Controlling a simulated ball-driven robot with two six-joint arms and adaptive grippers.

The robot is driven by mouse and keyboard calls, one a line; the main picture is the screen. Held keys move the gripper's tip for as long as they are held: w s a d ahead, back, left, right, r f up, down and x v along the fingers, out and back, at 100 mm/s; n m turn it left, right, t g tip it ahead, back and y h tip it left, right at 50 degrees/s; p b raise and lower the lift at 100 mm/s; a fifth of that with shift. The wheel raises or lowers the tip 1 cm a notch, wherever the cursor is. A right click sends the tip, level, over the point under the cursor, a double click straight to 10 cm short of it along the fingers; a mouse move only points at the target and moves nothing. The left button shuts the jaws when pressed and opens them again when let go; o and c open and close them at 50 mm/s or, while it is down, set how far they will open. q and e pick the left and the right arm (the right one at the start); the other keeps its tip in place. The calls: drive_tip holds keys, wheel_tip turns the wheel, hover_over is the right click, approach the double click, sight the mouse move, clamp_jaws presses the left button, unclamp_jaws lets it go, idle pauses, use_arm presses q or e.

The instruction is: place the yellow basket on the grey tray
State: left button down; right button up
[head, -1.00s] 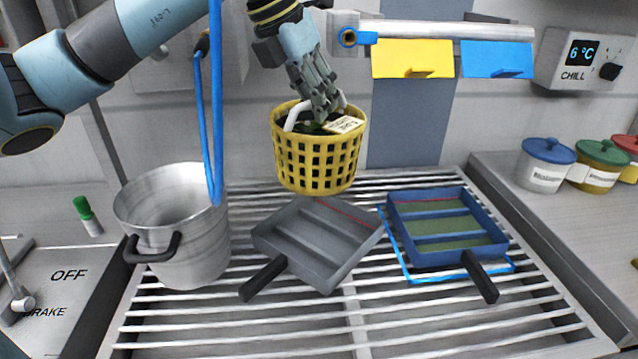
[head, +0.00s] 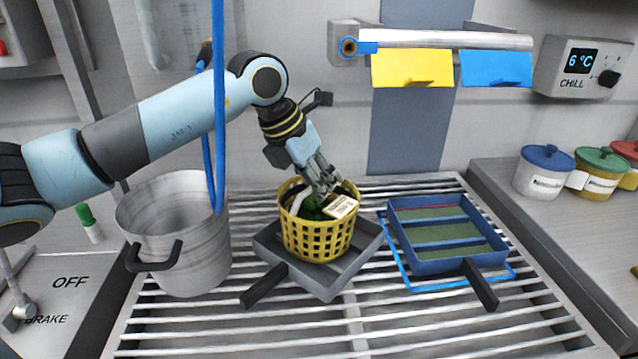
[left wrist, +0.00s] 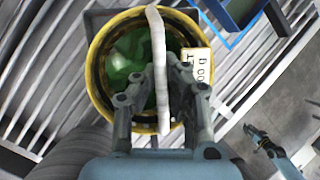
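The yellow basket (head: 318,240) is upright over the middle of the grey tray (head: 268,243) and looks to rest on it; its underside is hidden. It holds green contents and has a white label. My left gripper (head: 325,188) is above the basket. In the left wrist view my left gripper (left wrist: 163,72) has its fingers closed in on the basket's white handle (left wrist: 158,40), one on each side. The tray's dark handle (head: 264,285) points to the lower left. My right gripper (left wrist: 268,147) shows small in the left wrist view, away from the basket; its fingers are unclear.
A blue divided tray (head: 445,265) lies right of the grey tray, within a blue outline on the slatted rack (head: 400,325). A metal pot (head: 180,270) stands close on the left, with a blue hose (head: 218,120) hanging over it. Lidded jars (head: 545,172) stand at right.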

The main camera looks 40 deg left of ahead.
use_arm(q)
drive_tip(key=c, duration=2)
unclamp_jaws()
drive_tip(key=o, duration=0.5)
use_arm(e)
drive_tip(key=shift+d, duration=0.3)
